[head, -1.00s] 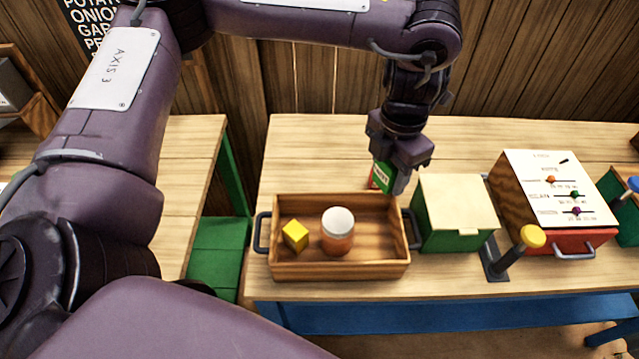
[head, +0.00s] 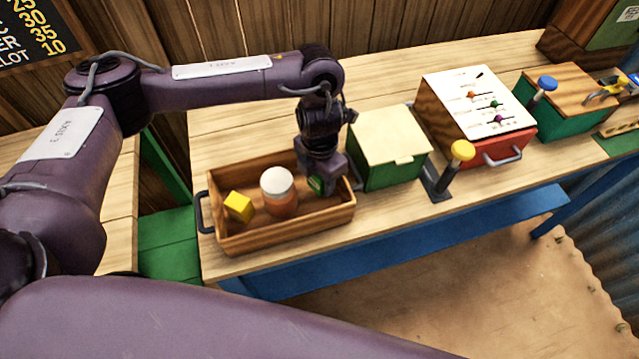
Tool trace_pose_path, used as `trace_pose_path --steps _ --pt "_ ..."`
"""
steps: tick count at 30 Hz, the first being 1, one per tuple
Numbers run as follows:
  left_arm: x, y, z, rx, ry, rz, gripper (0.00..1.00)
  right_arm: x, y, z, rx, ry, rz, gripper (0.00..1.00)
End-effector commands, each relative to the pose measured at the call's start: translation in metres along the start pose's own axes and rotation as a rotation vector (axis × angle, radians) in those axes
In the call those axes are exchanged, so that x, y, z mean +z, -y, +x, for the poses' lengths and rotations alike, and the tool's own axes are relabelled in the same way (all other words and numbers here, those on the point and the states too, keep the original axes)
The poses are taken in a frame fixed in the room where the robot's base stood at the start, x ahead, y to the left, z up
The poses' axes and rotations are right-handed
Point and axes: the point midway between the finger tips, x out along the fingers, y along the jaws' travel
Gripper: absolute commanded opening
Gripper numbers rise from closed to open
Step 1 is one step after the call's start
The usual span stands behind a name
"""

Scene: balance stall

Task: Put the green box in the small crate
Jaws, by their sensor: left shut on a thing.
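The small green box (head: 315,185) with a pale label is between the fingers of my left gripper (head: 323,181), which is shut on it. The gripper points down over the right end of the wooden crate (head: 290,232), and the box's lower part is hard to make out, so I cannot tell whether it touches the crate floor. The crate has dark end handles. It holds a yellow cube (head: 239,207) at the left and a jar with a white lid (head: 278,193) in the middle. My right gripper is not in view.
Right of the crate stands a larger green box with a cream lid (head: 390,135). Beyond are a yellow-knobbed lever (head: 461,151), a red box with a slider panel (head: 485,112) and a wood-topped green box (head: 572,88). The tabletop behind the crate is clear.

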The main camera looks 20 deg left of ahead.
Motion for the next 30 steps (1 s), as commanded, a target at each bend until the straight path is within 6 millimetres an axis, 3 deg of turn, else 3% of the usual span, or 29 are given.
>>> trace_pose_path --steps 1,5,18,19,23,30 --pt "-0.001 0.001 0.012 -0.004 -0.005 -0.001 0.21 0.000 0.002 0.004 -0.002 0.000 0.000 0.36" --pt "-0.001 0.001 0.027 -0.003 -0.003 -0.001 0.21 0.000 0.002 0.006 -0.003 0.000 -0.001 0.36" --pt "0.000 0.000 0.034 0.000 -0.001 0.000 0.21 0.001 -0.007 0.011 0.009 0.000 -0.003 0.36" --pt "0.000 0.000 0.032 0.000 -0.001 0.000 0.48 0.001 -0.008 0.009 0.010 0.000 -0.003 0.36" --pt "0.000 0.000 0.032 0.000 -0.002 0.000 0.65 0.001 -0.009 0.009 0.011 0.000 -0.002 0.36" --pt "0.000 0.000 0.032 -0.001 -0.002 0.000 0.67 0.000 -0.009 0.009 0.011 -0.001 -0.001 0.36"
